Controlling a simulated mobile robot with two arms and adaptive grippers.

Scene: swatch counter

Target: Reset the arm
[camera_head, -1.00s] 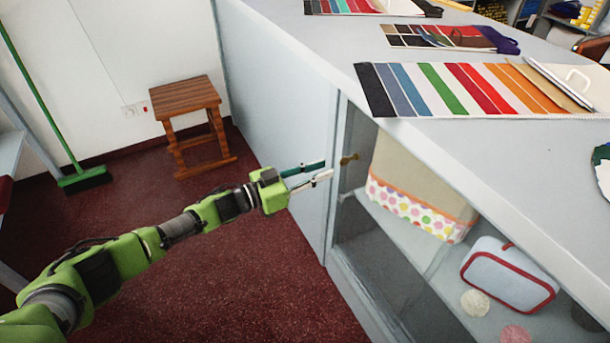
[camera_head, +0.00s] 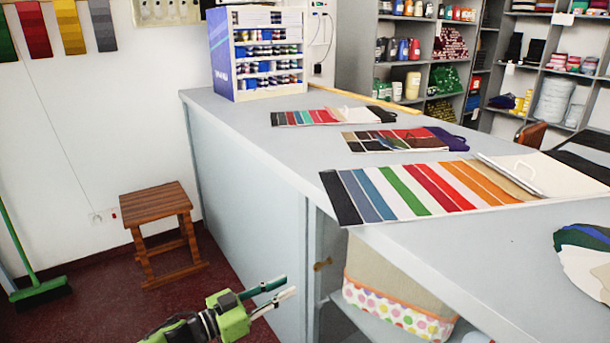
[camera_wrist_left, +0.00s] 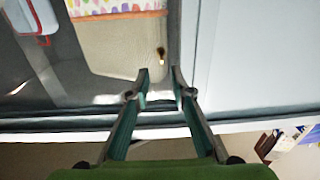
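My left gripper (camera_head: 278,291) is at the bottom of the head view, its green arm coming in from below. Its two fingers are apart with nothing between them. It is in front of the grey counter's side, left of the open-fronted cabinet section. The left wrist view shows the same gripper (camera_wrist_left: 161,82) with parted fingers in front of the cabinet. A small brass knob (camera_head: 322,264) is to the right of the fingers, apart from them; it also shows in the wrist view (camera_wrist_left: 160,51). My right gripper is in neither view.
The counter top (camera_head: 250,125) carries colour swatch cards (camera_head: 430,190) and a paint display (camera_head: 262,55). A wooden stool (camera_head: 157,207) stands by the wall, with a green broom (camera_head: 40,291) left of it. A dotted fabric bin (camera_head: 398,311) sits in the cabinet. Shelves (camera_head: 500,70) are behind.

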